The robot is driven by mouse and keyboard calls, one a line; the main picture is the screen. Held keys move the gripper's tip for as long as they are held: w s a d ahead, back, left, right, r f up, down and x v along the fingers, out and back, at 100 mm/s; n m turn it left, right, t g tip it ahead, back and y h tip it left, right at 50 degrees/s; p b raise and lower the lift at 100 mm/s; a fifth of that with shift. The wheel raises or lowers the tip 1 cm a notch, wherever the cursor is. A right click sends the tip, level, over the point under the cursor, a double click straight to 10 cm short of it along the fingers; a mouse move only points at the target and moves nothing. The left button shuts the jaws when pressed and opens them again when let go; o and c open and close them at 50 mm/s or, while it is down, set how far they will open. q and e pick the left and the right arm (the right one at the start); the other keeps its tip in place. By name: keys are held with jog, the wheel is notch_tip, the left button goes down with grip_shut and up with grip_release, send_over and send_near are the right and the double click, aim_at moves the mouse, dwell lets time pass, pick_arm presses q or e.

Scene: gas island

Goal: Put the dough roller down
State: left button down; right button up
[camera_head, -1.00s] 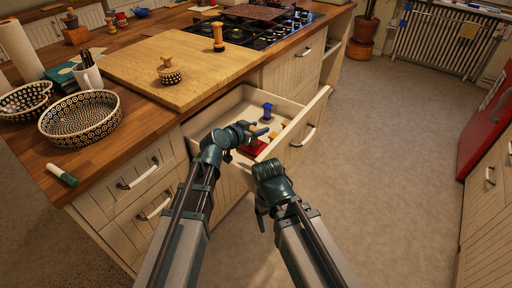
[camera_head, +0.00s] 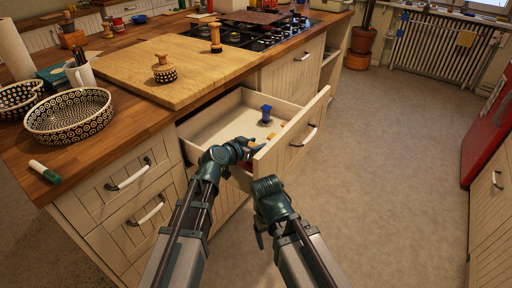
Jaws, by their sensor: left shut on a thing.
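My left gripper (camera_head: 252,147) is shut at the open drawer (camera_head: 212,124), over its front end. It holds a thing that shows only as a small wood-coloured and blue piece, taken to be the dough roller (camera_head: 243,142); the arm hides most of it. My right gripper (camera_head: 261,237) hangs low in front of the drawer, over the floor. Its fingers are too small and dark to tell open from shut.
A blue object (camera_head: 266,114) stands in the drawer, with small orange pieces near the front panel. Floor at right is clear.

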pick_arm(q)
jog(key=shift+s+f+b, duration=0.15)
jog(key=shift+f+b, duration=0.45)
jog(key=shift+b, duration=0.1)
jog(key=shift+c, duration=1.6)
grip_release()
pick_arm(e)
jog(key=shift+f, duration=0.6)
pick_arm(q)
jog(key=shift+r, duration=0.15)
pick_arm(e)
jog(key=shift+r, duration=0.1)
